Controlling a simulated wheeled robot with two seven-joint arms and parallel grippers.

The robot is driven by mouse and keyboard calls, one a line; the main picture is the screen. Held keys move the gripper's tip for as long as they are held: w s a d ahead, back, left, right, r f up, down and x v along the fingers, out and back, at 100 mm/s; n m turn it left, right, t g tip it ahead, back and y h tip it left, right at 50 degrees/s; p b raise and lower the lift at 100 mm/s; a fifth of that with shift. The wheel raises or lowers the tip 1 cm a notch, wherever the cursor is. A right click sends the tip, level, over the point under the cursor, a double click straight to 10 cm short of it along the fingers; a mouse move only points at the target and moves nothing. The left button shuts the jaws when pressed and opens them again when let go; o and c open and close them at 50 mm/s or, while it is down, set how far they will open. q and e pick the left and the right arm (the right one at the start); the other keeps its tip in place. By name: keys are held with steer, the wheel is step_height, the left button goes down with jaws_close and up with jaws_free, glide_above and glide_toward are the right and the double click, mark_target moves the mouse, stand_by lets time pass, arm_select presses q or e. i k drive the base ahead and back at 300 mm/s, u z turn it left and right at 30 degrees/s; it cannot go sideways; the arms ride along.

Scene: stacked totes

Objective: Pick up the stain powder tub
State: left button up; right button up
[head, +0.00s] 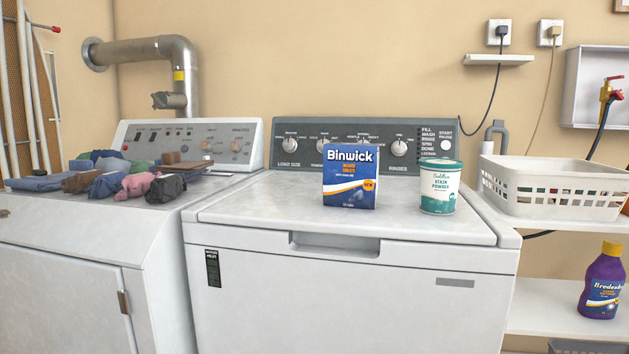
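Neither of my grippers shows in the head view.
A white laundry basket (555,190) stands right of the washer. A purple bottle (601,282) is on the lower shelf (560,318). Folded and crumpled clothes (110,184) lie on the left machine. The washer lid's left part is clear.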

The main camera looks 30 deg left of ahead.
mark_target(439, 178)
steer(key=u, duration=0.95)
steer(key=i, duration=0.5)
steer(key=z, duration=0.05)
